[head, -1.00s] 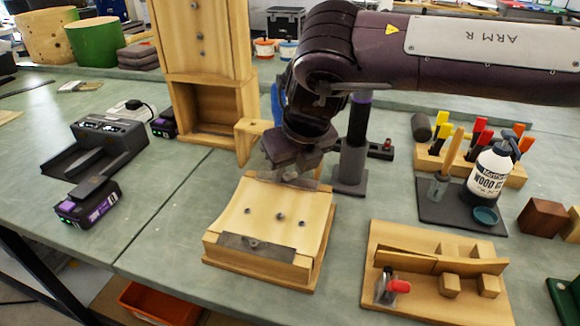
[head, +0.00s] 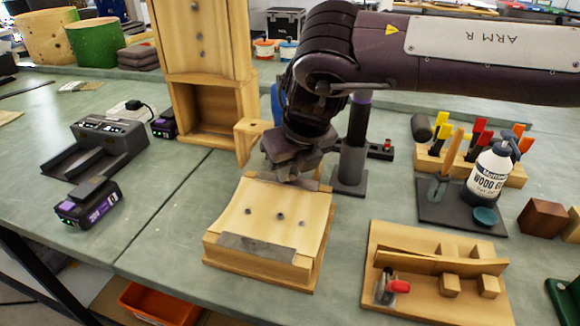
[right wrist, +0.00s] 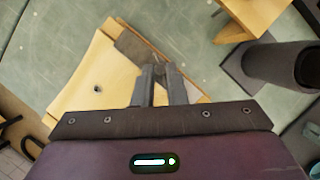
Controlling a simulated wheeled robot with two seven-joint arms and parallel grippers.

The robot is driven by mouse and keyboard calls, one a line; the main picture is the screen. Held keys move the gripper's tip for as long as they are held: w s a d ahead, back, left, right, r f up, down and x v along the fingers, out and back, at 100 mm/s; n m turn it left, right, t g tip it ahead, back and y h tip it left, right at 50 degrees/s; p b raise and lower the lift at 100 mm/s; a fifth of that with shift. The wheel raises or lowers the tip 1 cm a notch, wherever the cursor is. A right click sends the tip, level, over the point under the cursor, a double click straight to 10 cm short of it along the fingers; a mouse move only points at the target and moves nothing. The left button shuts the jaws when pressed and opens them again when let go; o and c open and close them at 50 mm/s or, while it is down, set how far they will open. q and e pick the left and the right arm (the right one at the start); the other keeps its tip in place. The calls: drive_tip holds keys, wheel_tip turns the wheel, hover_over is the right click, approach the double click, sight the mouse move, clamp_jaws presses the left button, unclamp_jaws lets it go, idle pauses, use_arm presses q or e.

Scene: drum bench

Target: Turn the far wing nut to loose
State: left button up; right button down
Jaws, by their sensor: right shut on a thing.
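The wooden press block (head: 265,215) stands on the bench, with a curved pale sheet on top and a grey metal strip across its near end (head: 257,246). Another metal strip (head: 311,184) lies across its far end, partly hidden by my right gripper (head: 292,178). In the right wrist view this far strip (right wrist: 133,45) runs past the fingertips. My right gripper (right wrist: 155,75) is shut there on a small metal part, the far wing nut (right wrist: 157,67), which the fingers mostly cover. My left gripper is not in view.
A dark post (head: 354,150) stands close to the right of my right gripper. A wooden fixture with a red-handled clamp (head: 420,270) lies at front right. A glue bottle (head: 490,172) stands behind it.

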idle(0.7)
drive_tip(key=c, duration=1.5)
unclamp_jaws()
drive_tip(key=shift+o, duration=0.2)
drive_tip(key=shift+r, duration=0.1)
